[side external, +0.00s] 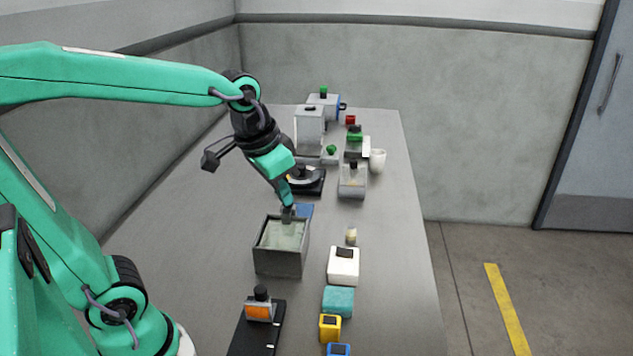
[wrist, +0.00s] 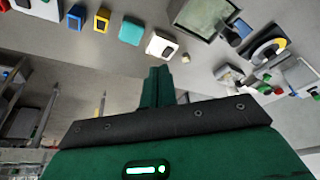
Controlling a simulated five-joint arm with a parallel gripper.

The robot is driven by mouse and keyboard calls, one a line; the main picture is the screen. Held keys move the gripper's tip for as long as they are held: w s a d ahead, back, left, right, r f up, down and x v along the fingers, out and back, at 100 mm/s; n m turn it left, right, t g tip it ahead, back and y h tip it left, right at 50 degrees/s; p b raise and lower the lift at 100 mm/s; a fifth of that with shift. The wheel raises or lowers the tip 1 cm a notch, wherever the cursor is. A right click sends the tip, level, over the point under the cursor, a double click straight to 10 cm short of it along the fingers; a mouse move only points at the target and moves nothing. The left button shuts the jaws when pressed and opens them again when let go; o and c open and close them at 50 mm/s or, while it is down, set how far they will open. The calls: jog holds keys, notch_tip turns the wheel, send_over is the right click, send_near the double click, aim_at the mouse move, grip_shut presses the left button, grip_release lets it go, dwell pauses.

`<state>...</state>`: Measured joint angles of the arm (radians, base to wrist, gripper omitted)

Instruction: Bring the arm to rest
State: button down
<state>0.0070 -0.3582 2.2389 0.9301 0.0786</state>
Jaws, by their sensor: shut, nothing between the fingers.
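My green arm comes in from the left, and my gripper (side external: 288,212) points downward at the far rim of the open grey bin (side external: 279,263). The side view does not show clearly whether the tips are above the bin or behind its rim. In the wrist view my gripper (wrist: 157,72) is shut, with its fingers together and nothing held. The bin (wrist: 205,20) shows at the upper right there, off to the side of the fingers.
A white block (side external: 343,267), a teal block (side external: 338,301), a yellow block (side external: 330,329) and a blue block (side external: 339,350) line the table's right side. A black stand (side external: 257,332) is near. Several devices, including a grey box (side external: 352,182), stand behind. The table's left side is clear.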

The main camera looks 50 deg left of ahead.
jog(key=s+n+t, duration=0.1)
jog(key=s, duration=0.7)
jog(key=shift+f+t, duration=0.15)
jog(key=shift+t, duration=0.25)
